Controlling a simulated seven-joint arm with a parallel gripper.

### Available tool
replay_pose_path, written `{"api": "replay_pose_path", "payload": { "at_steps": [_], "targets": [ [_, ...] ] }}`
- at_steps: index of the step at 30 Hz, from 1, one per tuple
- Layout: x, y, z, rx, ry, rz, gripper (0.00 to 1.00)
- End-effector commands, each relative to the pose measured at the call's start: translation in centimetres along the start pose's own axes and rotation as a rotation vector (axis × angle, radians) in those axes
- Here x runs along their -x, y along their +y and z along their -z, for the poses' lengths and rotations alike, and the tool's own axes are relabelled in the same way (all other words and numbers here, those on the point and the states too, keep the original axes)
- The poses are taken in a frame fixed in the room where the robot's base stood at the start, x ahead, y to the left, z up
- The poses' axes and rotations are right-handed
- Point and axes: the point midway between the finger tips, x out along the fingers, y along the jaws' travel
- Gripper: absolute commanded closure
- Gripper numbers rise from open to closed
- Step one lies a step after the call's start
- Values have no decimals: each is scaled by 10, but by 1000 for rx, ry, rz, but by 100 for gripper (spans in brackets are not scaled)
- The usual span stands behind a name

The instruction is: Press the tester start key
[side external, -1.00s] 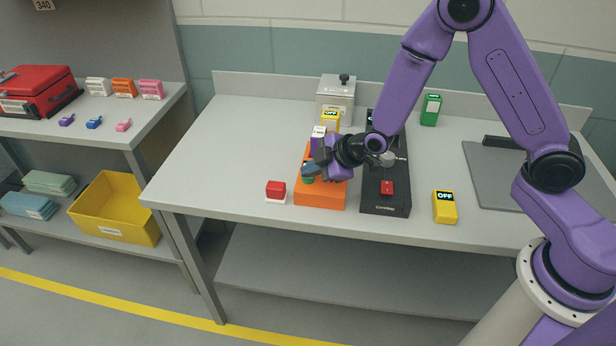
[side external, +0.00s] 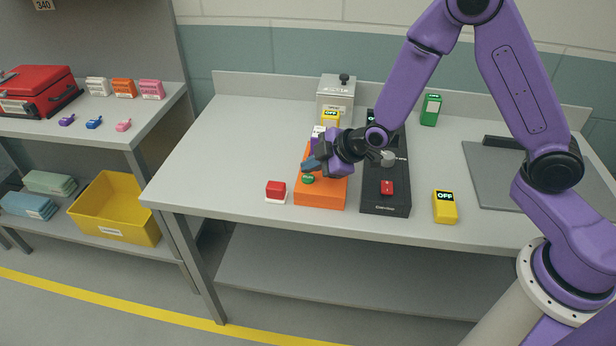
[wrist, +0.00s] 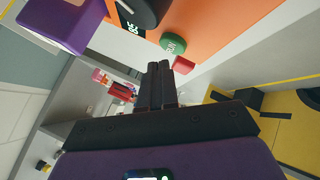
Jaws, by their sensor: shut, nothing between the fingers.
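The orange tester (side external: 322,197) lies on the grey bench. Its round green key (side external: 308,178) shows near its left front; it also shows in the wrist view (wrist: 172,43), with white lettering. My gripper (side external: 310,163) is shut and empty, and in the side view its tips appear just behind and above the green key. In the wrist view the shut fingers (wrist: 160,68) end just below the key, with a visible gap. A dark knob (wrist: 140,10) and part of a lit display sit beside the key. My wrist hides much of the tester's rear in the side view.
A red-and-white block (side external: 276,190) stands left of the tester. A black unit with a red switch (side external: 387,187) is close on the right, then a yellow OFF box (side external: 444,207). A purple block (side external: 317,139) stands behind. The bench's left part is clear.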

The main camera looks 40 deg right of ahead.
Motion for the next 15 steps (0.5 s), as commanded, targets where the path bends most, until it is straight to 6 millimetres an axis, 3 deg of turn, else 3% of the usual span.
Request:
{"api": "replay_pose_path", "payload": {
  "at_steps": [15],
  "targets": [
    [12,10,10,0,2,-2,100]
  ]
}}
